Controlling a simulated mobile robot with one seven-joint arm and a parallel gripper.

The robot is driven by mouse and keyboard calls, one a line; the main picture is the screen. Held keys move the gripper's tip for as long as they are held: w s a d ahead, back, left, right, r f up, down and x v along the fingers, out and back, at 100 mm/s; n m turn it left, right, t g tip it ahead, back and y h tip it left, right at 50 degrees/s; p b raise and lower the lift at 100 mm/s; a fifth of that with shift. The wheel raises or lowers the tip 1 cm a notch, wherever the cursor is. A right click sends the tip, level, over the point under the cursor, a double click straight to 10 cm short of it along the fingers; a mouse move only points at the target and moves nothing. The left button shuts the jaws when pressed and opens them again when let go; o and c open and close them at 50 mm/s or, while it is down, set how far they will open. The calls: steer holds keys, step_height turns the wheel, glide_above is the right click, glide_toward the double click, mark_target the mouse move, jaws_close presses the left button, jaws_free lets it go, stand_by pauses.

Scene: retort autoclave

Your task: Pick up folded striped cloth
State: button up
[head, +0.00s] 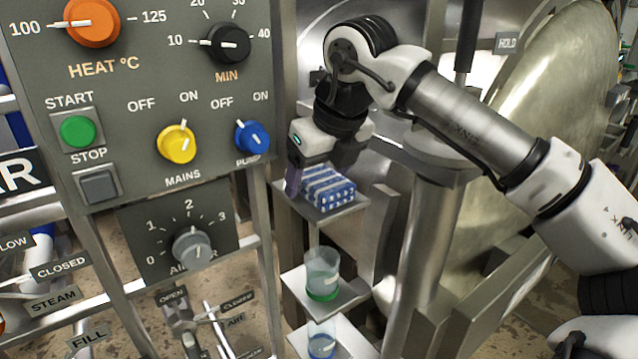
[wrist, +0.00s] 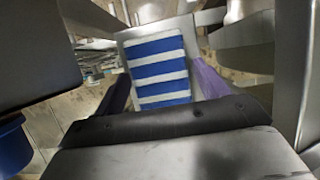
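The folded striped cloth (head: 328,187) is blue and white and lies on a small metal shelf (head: 345,210) in the head view. It also shows in the wrist view (wrist: 160,72), between my two fingers. My gripper (head: 302,180) is at the cloth, pointing down; one finger shows at the cloth's left side in the head view. In the wrist view my gripper (wrist: 162,92) is open, with a dark finger on the left and a purple finger on the right. Whether either finger touches the cloth is unclear.
A control panel (head: 120,118) with knobs and buttons stands close to the left of my gripper. Lower shelves hold a beaker with a green band (head: 322,280) and one with blue (head: 321,345). A metal post (head: 437,220) and large round door (head: 530,130) stand to the right.

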mark_target(322, 177)
steer(key=c, duration=0.7)
steer(key=shift+r, duration=0.1)
steer(key=shift+c, duration=0.2)
steer(key=shift+r, duration=0.15)
steer(key=shift+s+d+b, duration=0.1)
steer(key=shift+d+b, duration=0.05)
steer(key=shift+b, duration=0.2)
steer(key=r, duration=0.2)
steer(key=r+b, duration=0.1)
steer(key=r, duration=0.3)
steer(key=shift+s+d+r+b, duration=0.15)
steer(key=shift+s+r+b, duration=0.1)
steer(key=shift+r+b, duration=0.05)
steer(key=s+d+b, duration=0.4)
steer(key=s+d, duration=0.7)
steer(key=s, duration=0.4)
steer(key=shift+s+b, duration=0.25)
steer(key=shift+b, duration=0.1)
steer(key=shift+d, duration=0.1)
steer(key=o, duration=0.4)
steer(key=c, duration=0.3)
